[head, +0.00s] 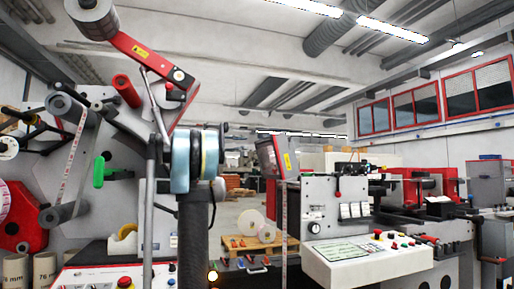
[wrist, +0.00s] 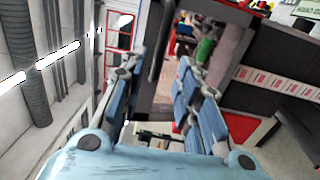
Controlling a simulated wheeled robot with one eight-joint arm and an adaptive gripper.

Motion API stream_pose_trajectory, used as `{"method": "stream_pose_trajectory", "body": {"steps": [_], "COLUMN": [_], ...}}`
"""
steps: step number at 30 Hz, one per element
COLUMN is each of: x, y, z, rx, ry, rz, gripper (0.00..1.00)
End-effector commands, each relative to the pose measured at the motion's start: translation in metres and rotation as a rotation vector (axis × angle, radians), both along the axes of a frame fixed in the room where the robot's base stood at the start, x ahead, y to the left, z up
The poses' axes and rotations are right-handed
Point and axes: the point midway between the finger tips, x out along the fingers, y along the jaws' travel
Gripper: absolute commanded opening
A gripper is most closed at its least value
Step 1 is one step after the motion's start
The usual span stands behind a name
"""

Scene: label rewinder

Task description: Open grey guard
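I cannot identify the grey guard for certain. The likeliest piece in the head view is a grey panel with a red edge and a yellow label (head: 272,158), standing upright right of my arm. My gripper (head: 196,158) is raised in the middle of the head view, left of that panel and apart from it in the picture. In the wrist view my gripper (wrist: 160,75) has its two blue-padded fingers spread, with nothing held between them. Beyond the fingers are a grey surface (wrist: 228,42) and a green handle (wrist: 205,50). Contact with either cannot be seen.
The left machine carries a raised red arm (head: 145,55), a green handle (head: 98,172) and several rollers. A control console (head: 345,257) stands at right. A printed label strip (wrist: 285,83) crosses the wrist view's right side.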

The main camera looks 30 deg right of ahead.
Motion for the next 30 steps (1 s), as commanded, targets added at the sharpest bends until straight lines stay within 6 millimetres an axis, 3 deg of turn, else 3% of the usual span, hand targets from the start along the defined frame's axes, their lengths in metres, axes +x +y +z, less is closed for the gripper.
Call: {"method": "stream_pose_trajectory", "body": {"steps": [9, 15, 29, 30], "x": [-0.016, -0.021, -0.023, -0.023], "y": [-0.057, -0.081, -0.092, -0.092], "z": [0.003, 0.004, 0.004, 0.004], "rx": [0.001, 0.001, 0.001, 0.001], "ry": [-0.001, 0.0, 0.0, 0.0], "rz": [-0.006, -0.004, -0.002, -0.002], "gripper": [0.3, 0.3, 0.3, 0.24]}}
